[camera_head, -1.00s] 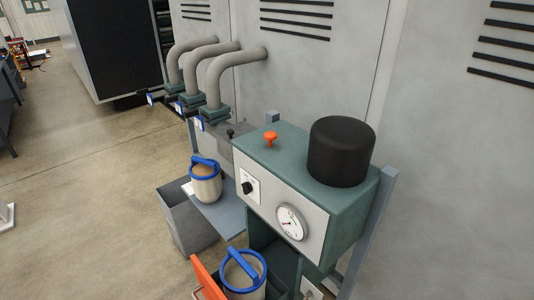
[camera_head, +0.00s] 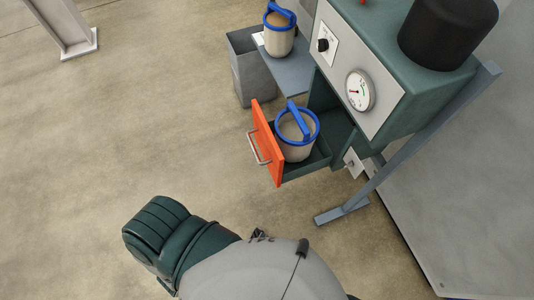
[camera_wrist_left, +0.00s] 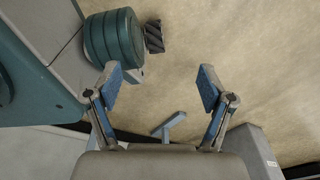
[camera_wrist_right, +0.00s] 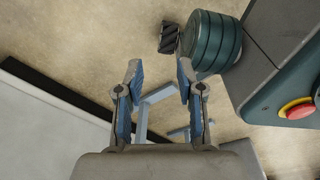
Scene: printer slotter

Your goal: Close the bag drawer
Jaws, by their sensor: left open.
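The bag drawer (camera_head: 266,145), with an orange-red front and a metal handle (camera_head: 257,148), stands pulled out of the green machine (camera_head: 401,105) in the head view. A beige canister with a blue rim and handle (camera_head: 298,151) sits inside it. My left gripper (camera_wrist_left: 157,82) is open in the left wrist view, with nothing between its fingers. My right gripper (camera_wrist_right: 160,70) is also open and empty in the right wrist view. Neither gripper shows in the head view, and the drawer is not clearly seen in either wrist view, so their distance from it cannot be told.
A second blue-handled canister (camera_head: 280,32) stands on a grey shelf (camera_head: 286,72) beside a grey bin (camera_head: 240,75). Floor (camera_head: 160,120) left of the drawer is clear.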

